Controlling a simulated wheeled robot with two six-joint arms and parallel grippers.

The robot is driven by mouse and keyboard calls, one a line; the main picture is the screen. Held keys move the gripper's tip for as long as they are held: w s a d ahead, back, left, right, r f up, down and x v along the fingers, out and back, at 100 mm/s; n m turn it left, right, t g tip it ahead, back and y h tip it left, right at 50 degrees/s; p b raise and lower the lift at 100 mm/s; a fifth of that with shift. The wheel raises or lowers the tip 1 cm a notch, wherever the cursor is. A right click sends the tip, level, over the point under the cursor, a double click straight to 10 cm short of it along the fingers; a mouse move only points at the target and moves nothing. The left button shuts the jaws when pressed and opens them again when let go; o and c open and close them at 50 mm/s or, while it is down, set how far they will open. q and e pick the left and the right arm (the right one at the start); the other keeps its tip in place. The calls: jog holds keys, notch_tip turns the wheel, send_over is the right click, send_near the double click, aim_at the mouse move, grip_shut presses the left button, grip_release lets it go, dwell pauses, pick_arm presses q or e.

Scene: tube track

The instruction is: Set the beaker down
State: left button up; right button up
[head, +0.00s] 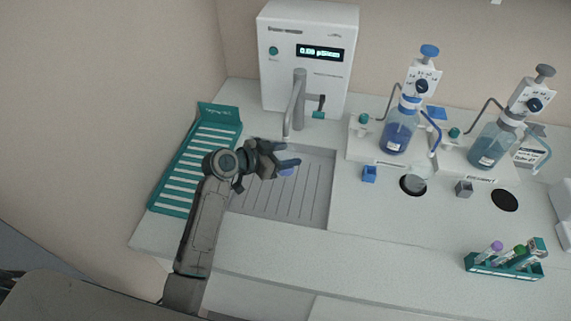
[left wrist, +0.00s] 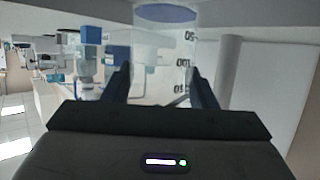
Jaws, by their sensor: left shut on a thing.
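My left gripper (head: 287,166) is shut on a clear beaker. In the left wrist view the see-through beaker (left wrist: 165,62), with dark graduation marks and a blue-violet oval at one end, stands between the two fingers (left wrist: 160,88). In the head view the gripper is over the grey ribbed sink tray (head: 300,205), near the dispenser's spout (head: 288,130). I cannot tell the gap between beaker and tray. My right gripper is not in view.
The white water dispenser (head: 275,80) stands behind the tray. A teal rack (head: 207,150) lies to its left. Bottle dispensers with blue (head: 398,135) and grey-blue (head: 490,145) liquid stand to the right. A tube rack (head: 505,267) is at front right. The front middle counter (head: 400,235) is clear.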

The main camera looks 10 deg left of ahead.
pick_arm(q)
notch_tip(320, 180, down, 4)
jog(key=shift+w+d+f+p, duration=0.1)
jog(key=shift+p, duration=0.45)
jog(key=shift+f, duration=0.15)
jog(key=shift+f+b, duration=0.25)
jog(key=shift+b, duration=0.05)
jog(key=o, duration=1)
jog(key=shift+r, duration=0.1)
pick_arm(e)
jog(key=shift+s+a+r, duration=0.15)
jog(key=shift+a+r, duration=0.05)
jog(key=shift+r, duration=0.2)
pick_arm(q)
jog(key=shift+r+p, duration=0.25)
jog(key=shift+p, duration=0.15)
jog(key=p+v, duration=0.1)
jog(key=v, duration=0.6)
jog(key=shift+s+a, duration=0.2)
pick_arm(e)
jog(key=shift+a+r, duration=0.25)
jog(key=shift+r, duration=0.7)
